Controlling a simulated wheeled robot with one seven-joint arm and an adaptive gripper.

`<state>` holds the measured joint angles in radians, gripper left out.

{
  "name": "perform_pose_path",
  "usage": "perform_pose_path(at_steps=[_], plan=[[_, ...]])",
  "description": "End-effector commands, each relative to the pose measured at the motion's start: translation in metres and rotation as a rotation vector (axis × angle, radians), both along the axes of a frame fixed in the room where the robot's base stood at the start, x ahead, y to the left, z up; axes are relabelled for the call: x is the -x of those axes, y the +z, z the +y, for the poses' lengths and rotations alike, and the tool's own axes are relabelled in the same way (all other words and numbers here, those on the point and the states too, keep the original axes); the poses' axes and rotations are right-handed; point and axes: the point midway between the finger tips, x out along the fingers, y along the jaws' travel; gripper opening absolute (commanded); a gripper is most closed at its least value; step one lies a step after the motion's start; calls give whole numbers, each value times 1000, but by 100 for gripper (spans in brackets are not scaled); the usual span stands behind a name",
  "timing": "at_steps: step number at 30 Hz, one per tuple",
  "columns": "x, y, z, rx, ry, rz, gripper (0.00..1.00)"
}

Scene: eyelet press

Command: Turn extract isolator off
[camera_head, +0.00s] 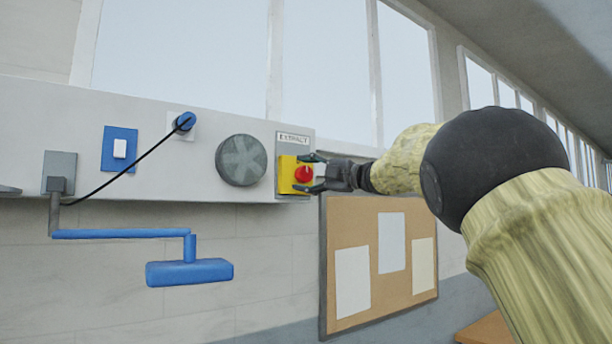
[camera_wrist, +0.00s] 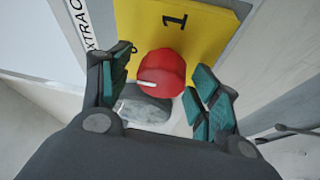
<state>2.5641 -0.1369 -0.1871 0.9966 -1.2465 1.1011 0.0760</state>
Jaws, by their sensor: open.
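The extract isolator is a red rotary knob (camera_head: 303,174) on a yellow plate (camera_head: 287,181), under a label reading EXTRACT (camera_head: 293,138), on the grey wall panel. My gripper (camera_head: 312,173) is at the knob, coming from the right. In the wrist view the red knob (camera_wrist: 161,74) lies between the two open fingers of my gripper (camera_wrist: 160,92), with a gap on the left and the right finger close beside it. A white mark shows on the knob. A "1" is printed on the yellow plate (camera_wrist: 205,25); part of the plate is hidden.
A round grey vent (camera_head: 241,160) is left of the isolator. Farther left are a blue plug (camera_head: 184,123) with a black cable, a blue-framed switch (camera_head: 119,149) and a blue lamp (camera_head: 190,272). A cork board (camera_head: 345,217) hangs below right.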

Motion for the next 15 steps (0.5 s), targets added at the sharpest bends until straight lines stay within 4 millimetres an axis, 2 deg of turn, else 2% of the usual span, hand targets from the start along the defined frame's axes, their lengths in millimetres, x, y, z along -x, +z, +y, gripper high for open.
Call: perform_pose_path(at_steps=[7, 15], plan=[[6, 0, -10, -1, 0, 1, 62], [30, -6, -49, 0, -2, 1, 62]])
